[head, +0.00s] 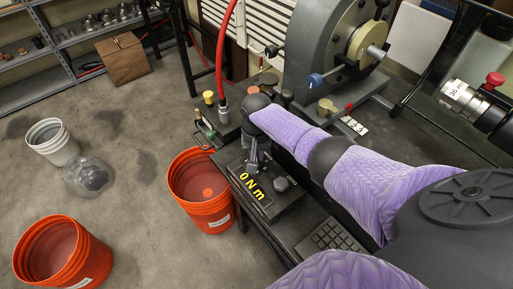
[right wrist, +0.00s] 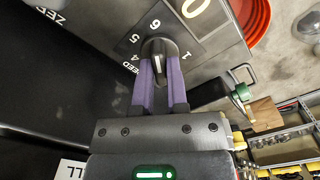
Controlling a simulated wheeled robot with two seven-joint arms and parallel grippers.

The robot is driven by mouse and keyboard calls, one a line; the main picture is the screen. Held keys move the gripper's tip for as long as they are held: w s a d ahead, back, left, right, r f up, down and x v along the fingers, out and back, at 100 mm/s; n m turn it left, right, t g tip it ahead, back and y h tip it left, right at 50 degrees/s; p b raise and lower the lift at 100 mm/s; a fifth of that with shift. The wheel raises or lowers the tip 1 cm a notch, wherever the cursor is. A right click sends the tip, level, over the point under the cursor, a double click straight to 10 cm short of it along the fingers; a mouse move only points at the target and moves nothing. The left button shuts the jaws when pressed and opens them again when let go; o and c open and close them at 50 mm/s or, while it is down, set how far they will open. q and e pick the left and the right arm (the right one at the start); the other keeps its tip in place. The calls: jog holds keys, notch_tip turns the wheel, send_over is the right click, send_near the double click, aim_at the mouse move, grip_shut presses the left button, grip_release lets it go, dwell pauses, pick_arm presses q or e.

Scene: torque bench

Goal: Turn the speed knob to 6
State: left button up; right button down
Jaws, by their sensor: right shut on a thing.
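The speed knob (right wrist: 158,48) is a round black knob with a white pointer line, on a dark panel with white numerals. In the right wrist view the purple fingers of my right gripper (right wrist: 160,75) are shut on its sides. The white line lies between the fingers, on the side toward the gripper body. The numeral 6 (right wrist: 154,23) is beyond the knob, with 5, 4 and SPEED to its left and 1 to its right. In the head view my right gripper (head: 257,163) reaches down to the black box marked 0 Nm (head: 285,205); it hides the knob there. My left gripper is not in view.
Another black knob (head: 281,184) stands on the box near the gripper. An orange bucket (head: 203,190) is close to the bench's left edge. A large grey machine (head: 325,50) stands behind.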

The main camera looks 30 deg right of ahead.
jog(key=c, duration=0.6)
grip_release()
jog(key=shift+c, duration=0.2)
notch_tip(320, 180, up, 10)
jog(key=p, duration=0.5)
jog(key=shift+f, duration=0.1)
